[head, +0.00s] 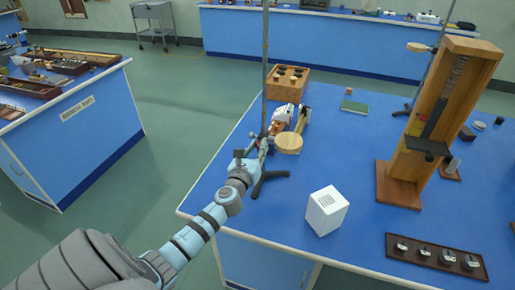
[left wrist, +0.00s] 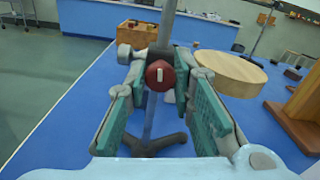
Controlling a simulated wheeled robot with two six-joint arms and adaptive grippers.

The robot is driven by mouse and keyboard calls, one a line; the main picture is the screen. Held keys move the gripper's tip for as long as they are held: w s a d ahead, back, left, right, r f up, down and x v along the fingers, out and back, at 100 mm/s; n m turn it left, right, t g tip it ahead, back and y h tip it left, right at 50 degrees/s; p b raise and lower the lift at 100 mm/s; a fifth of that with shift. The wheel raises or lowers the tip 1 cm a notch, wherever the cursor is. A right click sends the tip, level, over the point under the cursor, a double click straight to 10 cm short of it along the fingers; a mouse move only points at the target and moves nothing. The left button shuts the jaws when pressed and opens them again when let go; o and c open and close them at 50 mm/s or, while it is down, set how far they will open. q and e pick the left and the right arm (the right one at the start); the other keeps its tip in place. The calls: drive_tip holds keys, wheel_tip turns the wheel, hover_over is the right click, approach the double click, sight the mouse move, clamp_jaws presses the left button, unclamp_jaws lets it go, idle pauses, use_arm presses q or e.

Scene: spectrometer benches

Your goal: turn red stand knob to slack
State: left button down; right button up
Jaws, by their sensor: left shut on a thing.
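The red stand knob (left wrist: 160,75) is a round dark-red knob with an upright white mark on its face. It sits on the clamp of a metal stand (head: 265,75), whose dark base legs show in the left wrist view (left wrist: 152,143). My left gripper (head: 263,143) is at the clamp in the head view. In the left wrist view the left gripper's (left wrist: 160,76) green-padded fingertips are on either side of the knob, shut on it. The knob is hidden or too small to make out in the head view. My right gripper is in neither view.
A round wooden disc (head: 288,144) is beside the clamp, right of the fingers. A white box (head: 326,211), a tall wooden stand (head: 440,125) and a dark tray (head: 437,258) stand on the blue bench (head: 345,145). A wooden block with dark holes (head: 287,84) stands behind.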

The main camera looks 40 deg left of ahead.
use_arm(q)
drive_tip(key=n+b, duration=0.2)
drive_tip(key=n, duration=0.5)
drive_tip(key=n+b, duration=0.2)
drive_tip(key=n, duration=0.5)
drive_tip(key=n+b, duration=0.3)
drive_tip(key=n, duration=0.5)
drive_tip(key=shift+a+f, duration=0.1)
drive_tip(key=shift+f, duration=0.15)
drive_tip(key=shift+n, duration=0.3)
drive_tip(key=shift+r, duration=0.1)
drive_tip(key=c, duration=1.4)
unclamp_jaws()
drive_tip(key=shift+s, duration=0.1)
drive_tip(key=v, duration=1.2)
